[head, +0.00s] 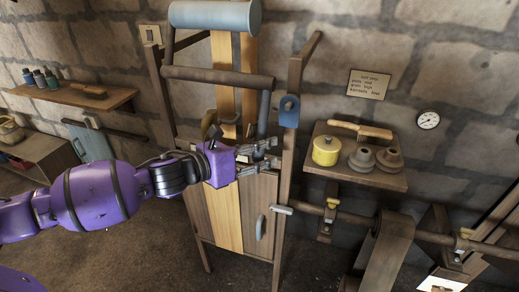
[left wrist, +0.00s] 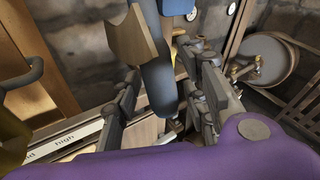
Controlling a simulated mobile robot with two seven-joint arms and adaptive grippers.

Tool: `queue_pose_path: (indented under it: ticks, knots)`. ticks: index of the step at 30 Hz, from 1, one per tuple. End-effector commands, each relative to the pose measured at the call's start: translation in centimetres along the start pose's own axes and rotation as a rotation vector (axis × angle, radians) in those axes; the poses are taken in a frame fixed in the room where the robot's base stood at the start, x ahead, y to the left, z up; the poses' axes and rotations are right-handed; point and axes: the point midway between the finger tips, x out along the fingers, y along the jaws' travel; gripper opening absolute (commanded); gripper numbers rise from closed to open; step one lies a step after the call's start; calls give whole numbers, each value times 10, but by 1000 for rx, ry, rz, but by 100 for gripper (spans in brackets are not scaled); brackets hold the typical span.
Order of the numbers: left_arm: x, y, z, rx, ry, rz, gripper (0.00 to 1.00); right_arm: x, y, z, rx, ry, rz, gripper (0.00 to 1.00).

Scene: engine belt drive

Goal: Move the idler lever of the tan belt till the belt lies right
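The tan belt (head: 224,205) runs vertically in a wooden frame, below a grey-blue roller. A blue-grey lever (head: 264,114), apparently the idler lever, hangs at the belt's right. In the left wrist view the lever (left wrist: 157,72) reaches down between my fingers, beside a wooden fork-shaped piece (left wrist: 133,36). My left gripper (head: 276,155) is at the lever's lower end, with its fingers spread; it also shows in the left wrist view (left wrist: 165,100). Gaps show between lever and fingers. The belt's edge behind my gripper is partly hidden. My right gripper is out of view.
A right-hand post (head: 290,75) with a blue fitting stands close beside my fingers. A shelf (head: 353,172) with a yellow pot is farther right.

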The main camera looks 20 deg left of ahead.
Motion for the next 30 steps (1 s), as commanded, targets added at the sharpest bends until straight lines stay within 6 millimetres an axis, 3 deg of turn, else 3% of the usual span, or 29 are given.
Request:
queue_pose_path:
  ticks: [8, 13, 30]
  knots:
    - [0, 0, 0, 2, -1, 0, 43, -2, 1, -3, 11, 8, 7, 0]
    - [-11, 1, 0, 1, 0, 1, 43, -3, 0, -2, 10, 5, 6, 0]
    - [-99, 1, -1, 0, 2, 2, 43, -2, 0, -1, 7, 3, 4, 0]
